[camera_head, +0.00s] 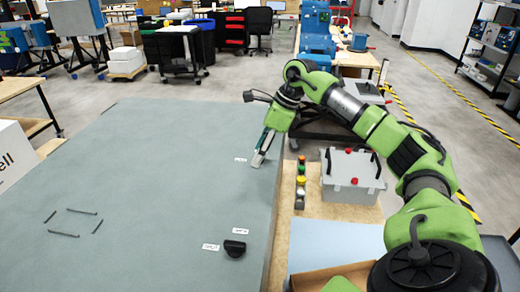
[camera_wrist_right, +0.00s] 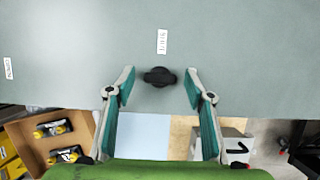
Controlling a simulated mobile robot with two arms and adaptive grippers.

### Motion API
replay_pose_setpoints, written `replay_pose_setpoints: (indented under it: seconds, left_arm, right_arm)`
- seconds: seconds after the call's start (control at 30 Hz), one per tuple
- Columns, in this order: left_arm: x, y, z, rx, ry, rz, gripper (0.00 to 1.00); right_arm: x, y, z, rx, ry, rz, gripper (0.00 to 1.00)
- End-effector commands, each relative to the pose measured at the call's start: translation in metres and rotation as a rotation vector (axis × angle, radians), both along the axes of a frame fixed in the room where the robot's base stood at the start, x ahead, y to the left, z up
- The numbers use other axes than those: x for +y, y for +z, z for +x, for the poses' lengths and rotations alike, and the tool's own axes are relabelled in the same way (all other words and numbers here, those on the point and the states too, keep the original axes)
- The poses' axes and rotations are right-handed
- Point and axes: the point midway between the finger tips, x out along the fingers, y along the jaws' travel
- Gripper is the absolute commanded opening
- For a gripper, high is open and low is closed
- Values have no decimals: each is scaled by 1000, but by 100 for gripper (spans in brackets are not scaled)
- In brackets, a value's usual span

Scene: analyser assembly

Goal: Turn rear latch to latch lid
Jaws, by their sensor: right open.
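The rear latch (camera_wrist_right: 160,76) is a small black knob with its long side across the picture in the right wrist view. It lies on the grey lid (camera_wrist_right: 245,65) near the edge, with a white label (camera_wrist_right: 162,41) above it. My right gripper (camera_wrist_right: 160,88) is open, with one teal-padded finger on each side of the knob and gaps between. In the head view my right gripper (camera_head: 260,160) points down at the lid's right edge and hides the rear latch. A second black latch (camera_head: 235,248) sits nearer, with two white labels. My left gripper is out of view.
Beside the lid's right edge are a button stack (camera_head: 300,185), a grey box with red knobs (camera_head: 350,178), a light blue mat (camera_head: 335,243) and a cardboard box (camera_head: 345,275). The lid's surface to the left is wide and clear, apart from thin dark slots (camera_head: 80,211).

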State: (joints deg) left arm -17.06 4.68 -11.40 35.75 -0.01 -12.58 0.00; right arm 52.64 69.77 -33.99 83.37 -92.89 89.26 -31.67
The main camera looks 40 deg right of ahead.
Motion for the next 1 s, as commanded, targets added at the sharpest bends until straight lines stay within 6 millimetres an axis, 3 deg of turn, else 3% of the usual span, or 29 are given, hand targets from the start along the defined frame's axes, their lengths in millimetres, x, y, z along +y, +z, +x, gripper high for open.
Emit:
replay_pose_setpoints:
  seconds: [0.2,0.33,0.37,0.73,1.0]
  left_arm:
    - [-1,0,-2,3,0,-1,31]
    - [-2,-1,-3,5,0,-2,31]
    - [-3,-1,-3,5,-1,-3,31]
    - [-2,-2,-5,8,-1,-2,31]
    - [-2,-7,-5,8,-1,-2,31]
  right_arm:
    - [0,-1,0,0,0,0,46]
    - [0,0,0,0,0,0,12]
    - [0,0,0,0,0,0,10]
    - [0,0,0,0,-38,-2,10]
    - [1,-1,-1,-1,-199,-3,10]
